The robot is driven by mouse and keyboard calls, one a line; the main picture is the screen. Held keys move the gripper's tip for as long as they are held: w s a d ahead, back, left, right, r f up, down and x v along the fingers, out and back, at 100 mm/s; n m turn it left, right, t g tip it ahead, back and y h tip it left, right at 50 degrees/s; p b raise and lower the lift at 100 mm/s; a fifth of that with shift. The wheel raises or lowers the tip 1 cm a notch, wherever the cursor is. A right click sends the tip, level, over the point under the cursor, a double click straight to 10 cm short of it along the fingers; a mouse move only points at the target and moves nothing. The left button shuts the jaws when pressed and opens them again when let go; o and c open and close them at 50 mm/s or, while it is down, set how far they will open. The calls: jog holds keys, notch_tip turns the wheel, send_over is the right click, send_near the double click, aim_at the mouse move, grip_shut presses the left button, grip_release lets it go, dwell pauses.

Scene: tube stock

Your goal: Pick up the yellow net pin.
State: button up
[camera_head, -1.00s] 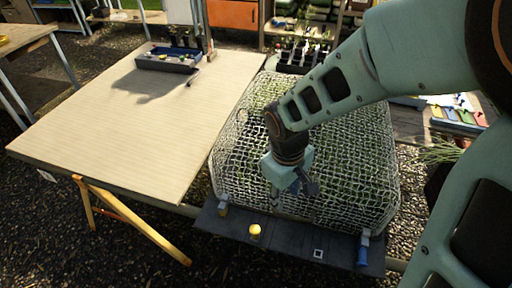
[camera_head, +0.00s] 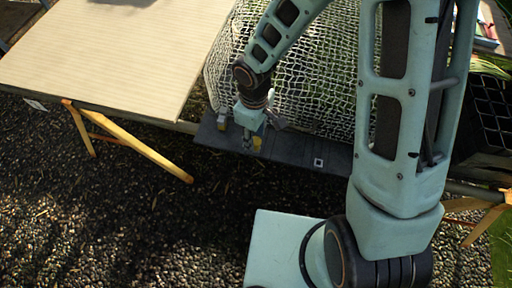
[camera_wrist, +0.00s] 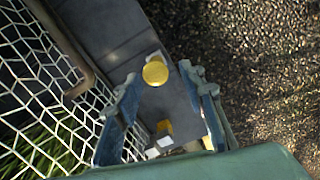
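The yellow net pin (camera_wrist: 155,72) shows its round head in the wrist view, between the tips of my open gripper (camera_wrist: 160,78). Clear gaps show on both sides of the head, and I cannot tell how far below the tips it is. In the head view the pin (camera_head: 257,142) stands on a dark plank, partly hidden by my gripper (camera_head: 249,138). A second yellowish piece with a pale block (camera_wrist: 165,128) sits nearer the palm in the wrist view.
The dark plank (camera_head: 285,152) runs along the front of a white wire net cage (camera_head: 310,90), close beside my gripper. A small white square marker (camera_head: 318,162) lies on the plank to the right. A pale tabletop (camera_head: 95,55) is at left. Gravel lies in front.

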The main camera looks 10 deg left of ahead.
aim_at(256, 141)
jog(key=f, duration=0.4)
jog(key=shift+w+d+f, duration=0.15)
jog(key=shift+w+f, duration=0.05)
jog(key=shift+w, duration=0.05)
grip_shut()
